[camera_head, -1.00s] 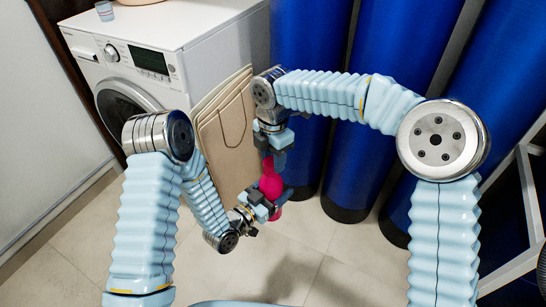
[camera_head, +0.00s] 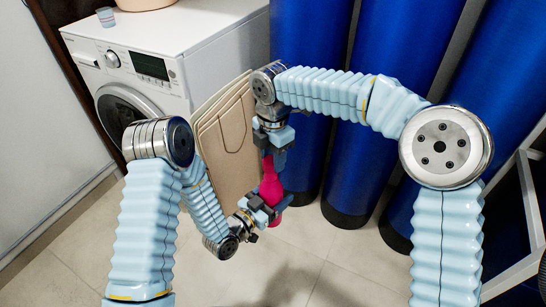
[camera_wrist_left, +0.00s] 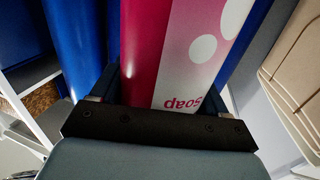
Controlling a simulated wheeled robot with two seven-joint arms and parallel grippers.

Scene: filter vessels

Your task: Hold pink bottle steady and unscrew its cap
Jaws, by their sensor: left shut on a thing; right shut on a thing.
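The pink bottle (camera_head: 270,183) is held upright, or nearly so, in the air above the floor. My left gripper (camera_head: 265,210) is shut around its lower body. In the left wrist view the bottle (camera_wrist_left: 160,45) stands between the fingers, and its pink and white label with large white dots and upside-down "soap" lettering shows. My right gripper (camera_head: 273,152) is above it, pointing down and shut on the bottle's top, where the cap sits. The cap itself is hidden by the right gripper's fingers, so I cannot tell how loose it is.
A white washing machine (camera_head: 190,30) stands at the back left, with tan folded boards (camera_head: 226,145) leaning beside it. Tall blue cylinders (camera_head: 385,60) stand behind my right arm. A grey metal frame (camera_head: 528,195) is at the right. The tiled floor (camera_head: 330,255) below is clear.

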